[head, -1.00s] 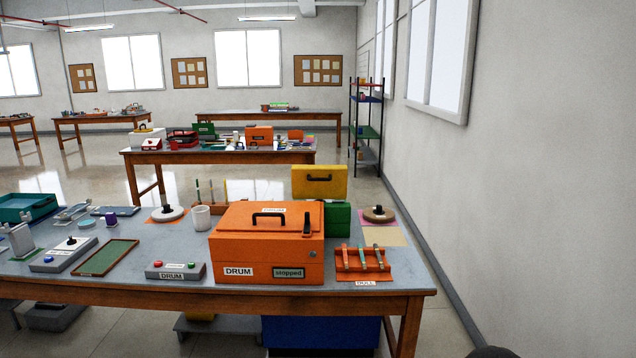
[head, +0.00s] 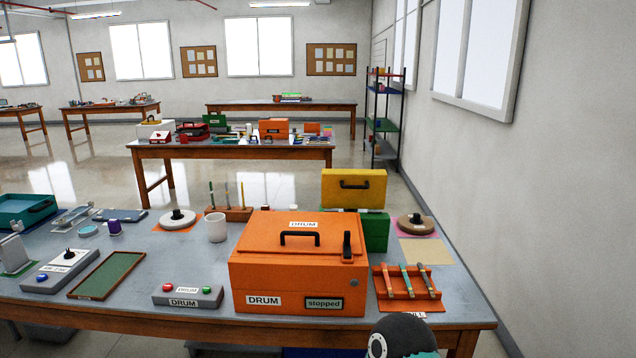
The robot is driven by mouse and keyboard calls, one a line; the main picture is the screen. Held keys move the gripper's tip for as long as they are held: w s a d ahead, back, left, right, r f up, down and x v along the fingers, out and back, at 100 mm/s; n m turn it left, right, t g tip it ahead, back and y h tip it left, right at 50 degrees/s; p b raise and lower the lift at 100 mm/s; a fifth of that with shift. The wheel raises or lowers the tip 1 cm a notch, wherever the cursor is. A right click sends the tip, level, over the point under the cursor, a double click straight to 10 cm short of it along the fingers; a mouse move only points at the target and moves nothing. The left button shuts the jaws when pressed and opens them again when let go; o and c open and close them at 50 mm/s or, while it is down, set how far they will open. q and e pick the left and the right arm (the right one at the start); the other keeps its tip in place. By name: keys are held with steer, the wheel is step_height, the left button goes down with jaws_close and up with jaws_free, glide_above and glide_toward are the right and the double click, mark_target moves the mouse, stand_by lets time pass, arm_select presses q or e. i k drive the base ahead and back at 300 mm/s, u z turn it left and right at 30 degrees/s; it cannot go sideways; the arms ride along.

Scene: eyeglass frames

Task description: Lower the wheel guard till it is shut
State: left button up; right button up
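I cannot make out a wheel or a wheel guard for certain in the head view. The orange box (head: 298,263) labelled DRUM stands on the front table with its lid down, a black handle on top and a display reading "stopped". A grey control box (head: 187,296) labelled DRUM, with a red and a green button, lies left of it. A dark rounded part of my own arm shows at the bottom edge, right of centre. Neither of my grippers can be seen.
A wall stands close on the right.

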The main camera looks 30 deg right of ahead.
mark_target(354, 191)
steer(key=z, duration=0.1)
steer(key=i, duration=0.85)
steer(key=z, duration=0.6)
